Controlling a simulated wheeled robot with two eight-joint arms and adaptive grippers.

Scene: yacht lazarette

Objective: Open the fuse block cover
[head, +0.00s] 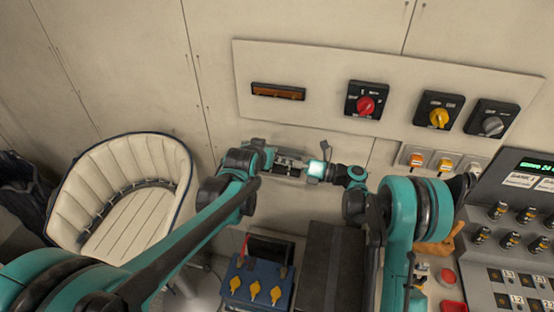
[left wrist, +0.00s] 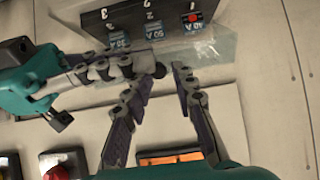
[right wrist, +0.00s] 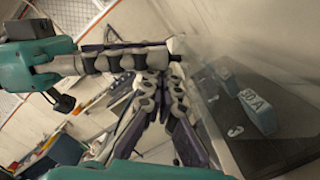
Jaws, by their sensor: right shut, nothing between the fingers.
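My left gripper (left wrist: 162,76) is open just in front of the cover. My right gripper (right wrist: 163,85) is shut and empty, its fingertips close to the left gripper's. In the head view both grippers hide most of the block.
Above are a slotted orange panel (head: 278,91) and red (head: 365,105), yellow (head: 439,117) and grey rotary switches (head: 492,125). A blue battery box (head: 257,285) and a dark box (head: 331,265) stand below. A cream seat (head: 125,190) is left; a control console (head: 515,235) is right.

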